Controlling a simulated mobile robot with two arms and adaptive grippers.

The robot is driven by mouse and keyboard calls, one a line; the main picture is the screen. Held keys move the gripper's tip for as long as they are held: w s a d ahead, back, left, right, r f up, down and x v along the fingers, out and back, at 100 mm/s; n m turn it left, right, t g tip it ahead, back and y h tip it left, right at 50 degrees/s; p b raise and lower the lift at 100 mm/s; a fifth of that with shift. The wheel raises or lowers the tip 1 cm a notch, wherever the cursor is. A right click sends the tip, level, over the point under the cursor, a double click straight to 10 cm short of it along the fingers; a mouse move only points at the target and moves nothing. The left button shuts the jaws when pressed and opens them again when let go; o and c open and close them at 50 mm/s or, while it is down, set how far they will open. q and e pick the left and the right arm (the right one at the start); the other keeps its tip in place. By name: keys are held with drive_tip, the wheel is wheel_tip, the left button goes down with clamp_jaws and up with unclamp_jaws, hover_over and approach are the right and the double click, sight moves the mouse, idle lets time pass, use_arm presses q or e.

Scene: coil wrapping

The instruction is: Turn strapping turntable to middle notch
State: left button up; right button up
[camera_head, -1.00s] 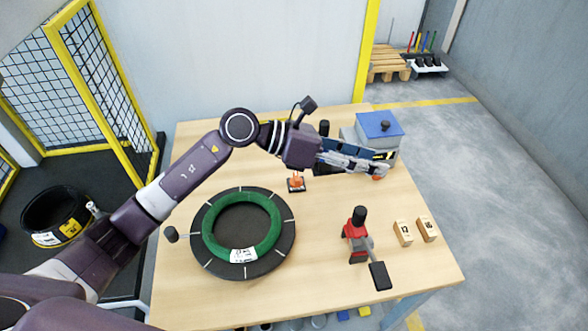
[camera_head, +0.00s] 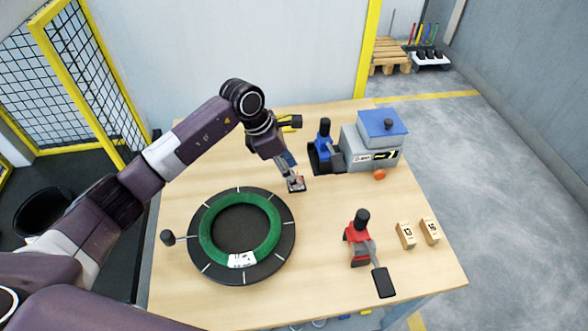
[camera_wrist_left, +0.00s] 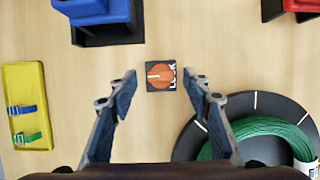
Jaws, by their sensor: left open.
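The strapping turntable (camera_head: 284,258) is a black disc with white radial marks, on the left of the table, and a green coil with a white label (camera_head: 213,255) lies on it. A black knob (camera_head: 167,237) sticks out at its left side. The turntable is partly in the wrist view (camera_wrist_left: 190,142). A small orange dial with a white line (camera_wrist_left: 160,74) sits on a black square plate behind the turntable. My left gripper (camera_head: 293,178) points down over this dial, fingers open on either side of it; contact is unclear. My right gripper is not in view.
A grey machine with a blue lid (camera_head: 366,145) stands at the back right, beside a blue tool (camera_head: 323,140). A red tool (camera_head: 358,238) and wooden blocks (camera_head: 406,234) are at the right. A yellow tray (camera_wrist_left: 27,80) shows in the wrist view.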

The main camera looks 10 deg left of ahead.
use_arm(q)
drive_tip(key=shift+d+f, duration=0.25)
drive_tip(key=shift+f, duration=0.4)
drive_tip(key=shift+w, duration=0.1)
clamp_jaws()
